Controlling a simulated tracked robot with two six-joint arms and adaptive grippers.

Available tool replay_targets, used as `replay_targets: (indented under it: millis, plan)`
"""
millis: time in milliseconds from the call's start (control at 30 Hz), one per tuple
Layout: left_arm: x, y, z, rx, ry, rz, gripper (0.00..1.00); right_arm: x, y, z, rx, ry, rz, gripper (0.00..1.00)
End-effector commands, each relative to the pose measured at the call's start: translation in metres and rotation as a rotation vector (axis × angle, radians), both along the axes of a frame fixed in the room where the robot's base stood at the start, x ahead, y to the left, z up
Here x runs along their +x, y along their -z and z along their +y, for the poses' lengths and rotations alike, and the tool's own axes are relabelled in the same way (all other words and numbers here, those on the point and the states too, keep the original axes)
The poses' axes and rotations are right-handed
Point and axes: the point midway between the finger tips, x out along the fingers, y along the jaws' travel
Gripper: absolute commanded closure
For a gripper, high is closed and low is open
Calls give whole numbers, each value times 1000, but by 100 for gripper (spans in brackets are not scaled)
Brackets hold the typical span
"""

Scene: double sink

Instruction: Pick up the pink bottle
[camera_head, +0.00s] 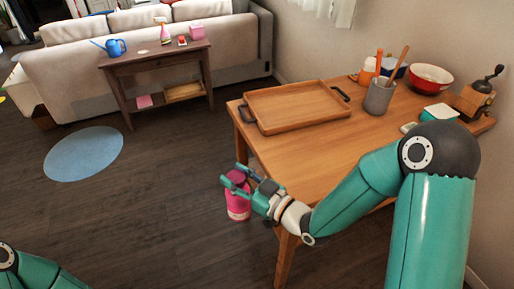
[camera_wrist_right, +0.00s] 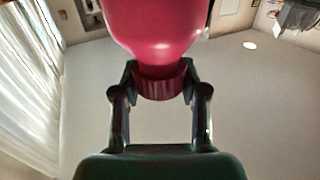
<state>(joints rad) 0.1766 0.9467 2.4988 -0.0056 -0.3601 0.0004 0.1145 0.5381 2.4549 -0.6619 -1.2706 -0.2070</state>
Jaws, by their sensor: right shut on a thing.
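The pink bottle (camera_head: 238,202) hangs off the left front corner of the wooden table, beside the table's edge and above the dark floor. My right gripper (camera_head: 241,179) is shut on it near its top. In the right wrist view the bottle (camera_wrist_right: 160,35) fills the top middle, and the two fingers of the gripper (camera_wrist_right: 160,84) close around its ribbed pink cap. Of my left arm only a teal part shows at the bottom left of the head view; its gripper is out of view.
The wooden table (camera_head: 330,140) holds a wooden tray (camera_head: 297,106), a grey utensil cup (camera_head: 379,97), a red bowl (camera_head: 431,77) and a grinder (camera_head: 478,98). A console table (camera_head: 155,62) with a blue watering can (camera_head: 115,47) stands behind. The floor at the left is clear around a blue rug (camera_head: 84,153).

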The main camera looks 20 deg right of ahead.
Motion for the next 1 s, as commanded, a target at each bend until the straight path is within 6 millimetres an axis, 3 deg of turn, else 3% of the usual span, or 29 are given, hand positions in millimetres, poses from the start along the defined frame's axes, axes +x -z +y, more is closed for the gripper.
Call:
replay_targets:
  millis: [100,300,500,567,667,867,1000]
  plan:
    - [0,0,0,0,0,0,24,-6,29,26,2,-80,7,100]
    - [0,0,0,0,0,0,24,-14,67,62,2,-196,3,100]
    - [0,0,0,0,0,0,24,-19,90,84,1,-269,0,100]
    - [0,0,0,0,1,0,14,-20,94,88,0,-281,1,100]
    - [2,-1,0,2,17,-14,12,-21,97,91,0,-292,-1,100]
    - [37,-5,5,34,86,-208,12,-21,98,92,-1,-294,-2,100]
    - [82,-20,6,74,170,-469,12,-21,97,92,-1,-293,-1,100]
